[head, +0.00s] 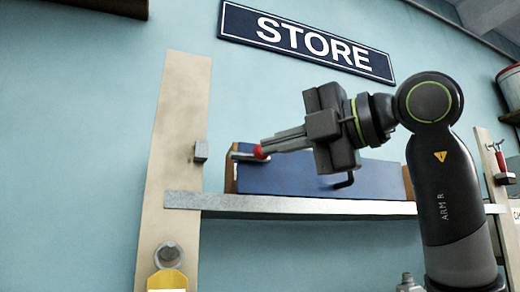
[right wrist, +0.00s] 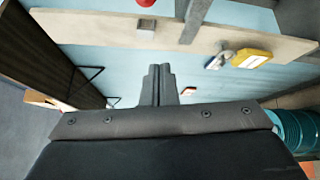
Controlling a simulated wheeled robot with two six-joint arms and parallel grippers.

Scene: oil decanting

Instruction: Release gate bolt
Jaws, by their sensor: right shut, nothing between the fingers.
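The gate is a blue panel (head: 310,175) standing above a grey shelf edge. Its bolt (head: 242,156) is a short grey rod at the panel's upper left with a red knob (head: 259,152); a red knob also shows at the top edge of the right wrist view (right wrist: 146,3). A small grey keeper block (head: 201,151) sits on the wooden post, left of the bolt, with a gap between them in the picture. My right gripper (head: 268,147) is shut and empty, its fingertips beside the red knob; whether they touch I cannot tell. My left gripper is not in view.
The pale wooden post (head: 178,115) rises left of the gate, and the grey shelf edge (head: 300,205) runs below it. A yellow tag or lock (head: 168,281) hangs low on the post. A STORE sign (head: 308,42) is on the wall above.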

